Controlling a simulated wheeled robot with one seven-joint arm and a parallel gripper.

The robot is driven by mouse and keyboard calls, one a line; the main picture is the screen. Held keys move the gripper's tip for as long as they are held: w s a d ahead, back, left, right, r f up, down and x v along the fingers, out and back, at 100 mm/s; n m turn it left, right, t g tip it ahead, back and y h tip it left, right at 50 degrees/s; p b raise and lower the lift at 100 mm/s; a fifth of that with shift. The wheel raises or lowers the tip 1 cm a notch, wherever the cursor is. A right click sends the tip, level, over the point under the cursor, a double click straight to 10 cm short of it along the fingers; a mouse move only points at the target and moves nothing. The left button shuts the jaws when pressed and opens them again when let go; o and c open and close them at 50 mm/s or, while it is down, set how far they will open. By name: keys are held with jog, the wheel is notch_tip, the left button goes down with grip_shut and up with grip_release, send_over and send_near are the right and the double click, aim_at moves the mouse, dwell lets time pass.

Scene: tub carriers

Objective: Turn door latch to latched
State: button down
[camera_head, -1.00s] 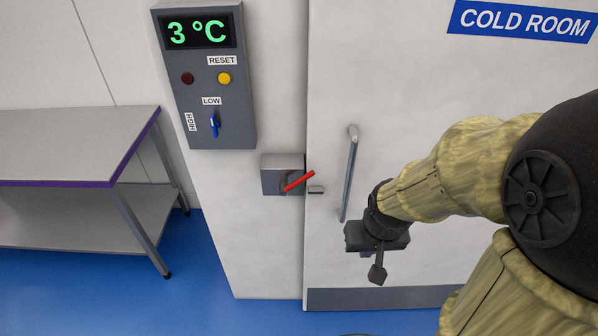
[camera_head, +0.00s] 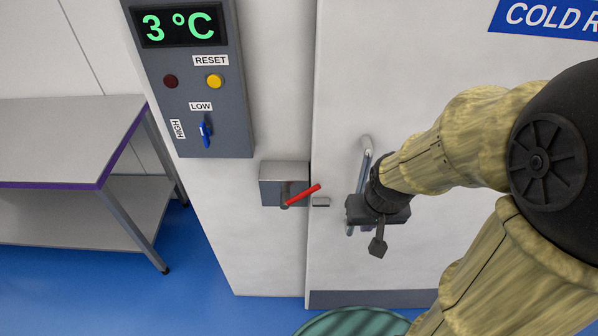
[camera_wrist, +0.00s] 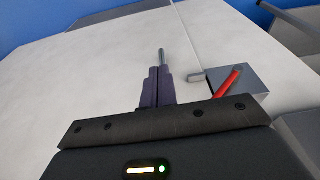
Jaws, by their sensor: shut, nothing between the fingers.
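The door latch is a grey box (camera_head: 284,172) on the wall beside the door edge, with a red lever (camera_head: 303,195) tilted up to the right. The lever's tip reaches toward a small grey catch (camera_head: 321,202) on the door. In the wrist view the red lever (camera_wrist: 230,80) and the latch box (camera_wrist: 248,84) lie right of the fingers. My gripper (camera_wrist: 156,88) is shut and empty, its fingers together. In the head view my gripper (camera_head: 378,247) is right of the latch, in front of the door handle and apart from the lever.
The cold room door (camera_head: 440,240) has a vertical metal handle (camera_head: 366,150), partly hidden by my gripper. A control panel (camera_head: 193,110) with a blue switch is above left. A steel table (camera_head: 60,140) stands at left. A green round object (camera_head: 350,323) shows at the bottom edge.

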jog(key=shift+w, duration=0.3)
jog(key=w+a+r+h, duration=0.2)
jog(key=w+a, duration=0.1)
jog(key=a, duration=0.4)
jog(key=w+a+r+h, duration=0.2)
jog(key=w+a+h, duration=0.1)
jog(key=a, duration=0.5)
jog(key=w+a+r+h+b, duration=0.1)
jog(key=w+a+r+h, duration=0.1)
jog(key=w+a, duration=0.3)
jog(key=a+h, duration=0.1)
jog(key=a, duration=0.2)
jog(key=shift+w, duration=0.1)
